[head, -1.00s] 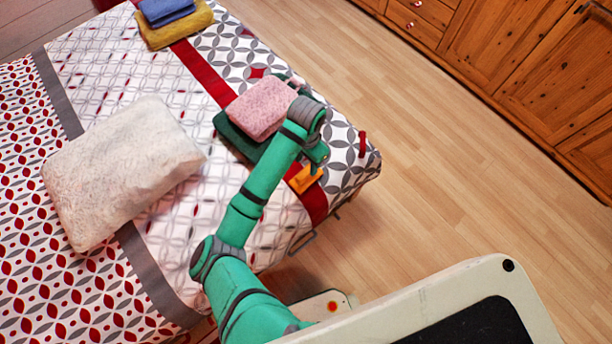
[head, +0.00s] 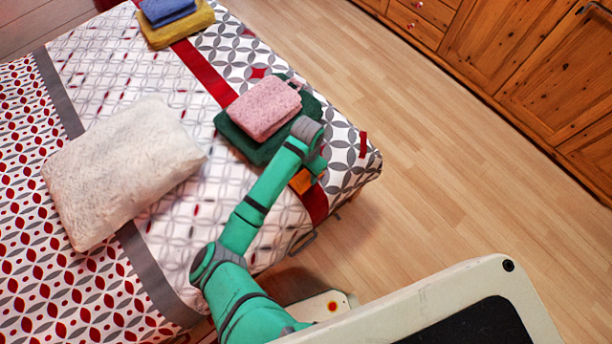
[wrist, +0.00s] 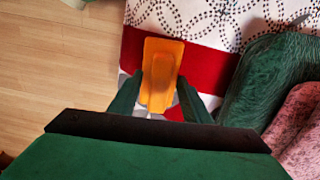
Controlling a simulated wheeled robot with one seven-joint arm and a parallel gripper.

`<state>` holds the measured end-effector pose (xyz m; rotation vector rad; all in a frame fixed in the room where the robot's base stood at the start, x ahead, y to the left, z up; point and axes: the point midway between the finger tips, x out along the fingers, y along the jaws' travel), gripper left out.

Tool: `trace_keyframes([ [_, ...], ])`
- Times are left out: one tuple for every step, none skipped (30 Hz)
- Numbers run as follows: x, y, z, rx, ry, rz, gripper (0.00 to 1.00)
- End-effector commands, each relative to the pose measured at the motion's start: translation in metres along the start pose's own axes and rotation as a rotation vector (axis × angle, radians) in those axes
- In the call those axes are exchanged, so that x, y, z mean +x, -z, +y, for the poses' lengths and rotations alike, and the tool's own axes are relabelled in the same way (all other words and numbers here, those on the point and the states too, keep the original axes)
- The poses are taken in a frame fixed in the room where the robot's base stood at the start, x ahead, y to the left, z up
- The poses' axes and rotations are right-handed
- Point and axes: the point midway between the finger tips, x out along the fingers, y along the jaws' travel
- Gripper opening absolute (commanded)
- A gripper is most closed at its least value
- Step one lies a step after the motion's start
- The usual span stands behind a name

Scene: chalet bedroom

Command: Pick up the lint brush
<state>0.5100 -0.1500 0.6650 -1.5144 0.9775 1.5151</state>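The lint brush appears to be the orange object lying on the red stripe of the bed cover near the bed's edge. In the wrist view the orange lint brush (wrist: 160,75) lies between the two green fingers of my gripper (wrist: 160,82). The fingers are apart, one on each side of it; I cannot tell whether they touch it. In the head view part of the lint brush (head: 302,181) shows below the end of my arm, which hides the rest.
A pink towel (head: 262,108) lies on a dark green towel (head: 238,140) beside my gripper. A white pillow (head: 120,170) is at left; yellow (head: 180,28) and blue (head: 168,12) towels lie farther back. Wooden floor (head: 450,180) is clear.

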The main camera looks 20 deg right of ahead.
Motion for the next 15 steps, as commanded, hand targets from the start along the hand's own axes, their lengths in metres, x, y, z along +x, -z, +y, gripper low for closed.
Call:
trace_keyframes([
  [-0.0001, 0.0001, 0.0001, 0.000, 0.000, 0.000, 0.34],
  [-0.0002, 0.0001, 0.0001, 0.000, 0.000, 0.000, 0.27],
  [-0.0002, 0.0002, 0.0002, 0.000, 0.000, 0.000, 0.17],
  [-0.0002, 0.0003, 0.0002, 0.001, 0.000, 0.000, 0.10],
  [-0.0002, 0.0004, 0.0003, 0.001, 0.000, 0.000, 0.03],
  [-0.0003, 0.0005, 0.0004, 0.001, 0.000, 0.000, 0.00],
  [-0.0002, 0.0005, 0.0004, 0.001, 0.000, 0.000, 0.00],
  [-0.0004, 0.0005, 0.0004, 0.001, 0.000, 0.000, 0.00],
  [-0.0004, 0.0004, 0.0002, 0.001, 0.000, 0.000, 0.00],
  [-0.0004, 0.0003, 0.0001, 0.000, 0.000, 0.001, 0.00],
  [-0.0004, 0.0001, -0.0001, 0.000, 0.000, 0.000, 0.00],
  [-0.0004, -0.0003, -0.0004, -0.001, 0.000, 0.000, 0.00],
  [-0.0005, -0.0005, -0.0006, -0.002, 0.000, 0.000, 0.00],
  [-0.0007, -0.0008, -0.0008, -0.002, 0.000, 0.001, 0.00],
  [-0.0012, -0.0011, -0.0011, -0.003, 0.000, 0.001, 0.00],
])
